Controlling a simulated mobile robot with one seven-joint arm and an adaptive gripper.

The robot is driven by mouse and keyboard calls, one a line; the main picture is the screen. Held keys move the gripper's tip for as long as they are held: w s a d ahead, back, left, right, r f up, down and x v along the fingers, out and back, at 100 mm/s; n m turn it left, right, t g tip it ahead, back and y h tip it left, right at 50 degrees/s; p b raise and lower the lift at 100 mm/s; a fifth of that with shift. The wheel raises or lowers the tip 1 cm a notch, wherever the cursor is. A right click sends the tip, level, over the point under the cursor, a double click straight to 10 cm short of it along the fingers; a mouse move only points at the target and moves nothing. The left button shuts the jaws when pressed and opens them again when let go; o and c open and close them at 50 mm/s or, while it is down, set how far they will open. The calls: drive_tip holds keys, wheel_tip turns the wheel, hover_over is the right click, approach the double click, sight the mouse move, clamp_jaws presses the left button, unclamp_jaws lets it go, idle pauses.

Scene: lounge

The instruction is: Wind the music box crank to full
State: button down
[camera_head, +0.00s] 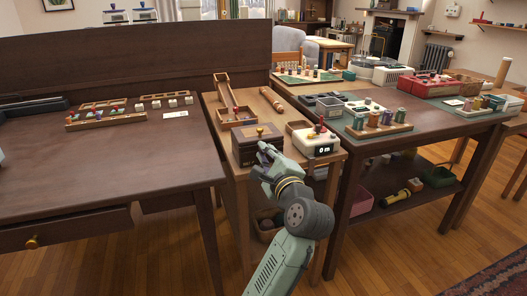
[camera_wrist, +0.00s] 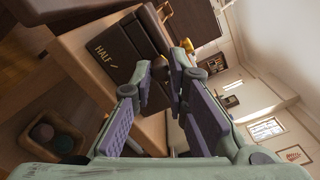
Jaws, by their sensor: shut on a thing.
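The music box (camera_head: 245,152) is a small dark brown box near the front of the narrow wooden table, with a brass knob on top. In the wrist view the box (camera_wrist: 135,42) appears tilted, and a face of it reads "HALF". My gripper (camera_head: 265,153) is at the right side of the box; in the wrist view its fingertips (camera_wrist: 168,62) are close together. It is shut on the crank, which the fingers mostly hide. A bit of brass (camera_wrist: 187,44) shows just beyond the fingertips.
A cream device (camera_head: 317,146) with a red-knobbed lever stands close to the right of my gripper. A wooden ramp (camera_head: 224,90) and a wooden roller (camera_head: 272,99) lie behind. The dark desk (camera_head: 95,160) is at left, and a table crowded with racks is at right.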

drive_tip(key=shift+d+r+m+p, duration=0.15)
drive_tip(key=shift+m+p, duration=0.1)
drive_tip(key=shift+m, duration=0.3)
drive_tip(key=shift+d+m+p, duration=0.15)
drive_tip(key=shift+m+p, duration=0.05)
drive_tip(key=shift+m, duration=0.35)
drive_tip(key=shift+w, duration=0.1)
drive_tip(key=c, duration=1.6)
unclamp_jaws()
drive_tip(key=shift+o, duration=0.2)
drive_tip(key=v, duration=1.2)
